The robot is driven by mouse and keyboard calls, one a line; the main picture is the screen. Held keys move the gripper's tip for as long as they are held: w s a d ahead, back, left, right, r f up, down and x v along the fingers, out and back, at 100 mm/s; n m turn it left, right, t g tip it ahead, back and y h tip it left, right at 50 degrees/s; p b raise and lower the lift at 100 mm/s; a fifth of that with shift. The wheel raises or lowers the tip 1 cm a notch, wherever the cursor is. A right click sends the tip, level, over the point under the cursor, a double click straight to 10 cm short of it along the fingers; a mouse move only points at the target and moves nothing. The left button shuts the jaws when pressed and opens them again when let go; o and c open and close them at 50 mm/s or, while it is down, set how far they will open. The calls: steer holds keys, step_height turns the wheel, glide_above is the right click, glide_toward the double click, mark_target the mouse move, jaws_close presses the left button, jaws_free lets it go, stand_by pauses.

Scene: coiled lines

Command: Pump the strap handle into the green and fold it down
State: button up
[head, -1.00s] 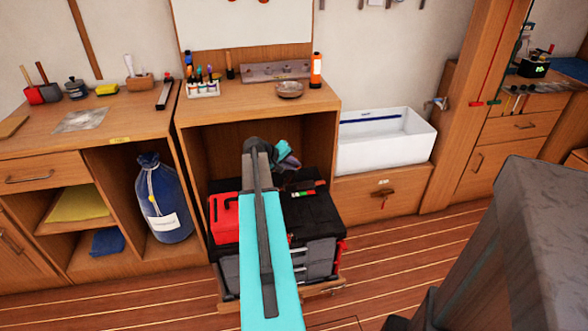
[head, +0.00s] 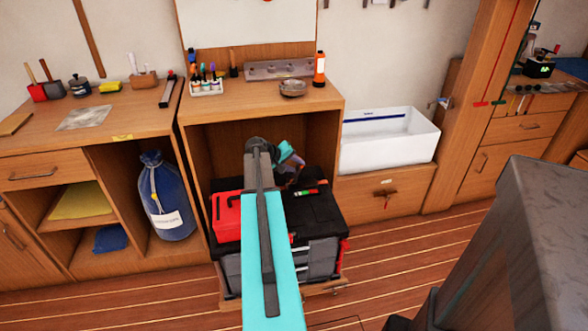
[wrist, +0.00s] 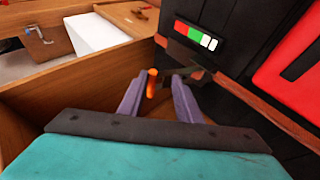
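The strap gauge (head: 305,192), a dark strip with red, green and white bands, lies on top of the black tool case (head: 322,215). It shows larger in the wrist view (wrist: 197,35); I cannot make out a pointer on it. A short orange handle end (wrist: 151,83) shows between my gripper's fingers in the wrist view, nearer the left finger, with a dark bracket-like part beside it. My gripper (wrist: 158,88) is open, its fingers apart around the orange end, with no clear contact. In the head view, my arm hides the handle and most of the gripper.
The case stands in a wooden cabinet bay (head: 330,150) with walls close by. A red box (head: 226,215) sits on the case. A white basin (head: 388,140) stands to the right, and a blue bag (head: 166,200) to the left. The floor in front is clear.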

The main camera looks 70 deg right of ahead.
steer(key=shift+r, duration=0.1)
steer(key=v, duration=1.3)
steer(key=shift+a+r, duration=0.15)
steer(key=shift+r, duration=0.1)
steer(key=shift+w, duration=0.15)
steer(key=c, duration=0.5)
steer(key=shift+w+d+r, duration=0.1)
steer(key=shift+d, duration=0.2)
jaws_close()
steer(key=shift+w+d+r+m+t+y+p, duration=0.2)
steer(key=shift+w+d+r+m+t+y, duration=0.15)
steer(key=shift+w+d+m+t+y, duration=0.25)
steer(key=shift+w+d+r+m+t+y+p, duration=0.2)
steer(key=shift+w+d+r+m+t+y, duration=0.2)
steer(key=shift+d+m+y, duration=0.35)
steer(key=shift+a, duration=0.1)
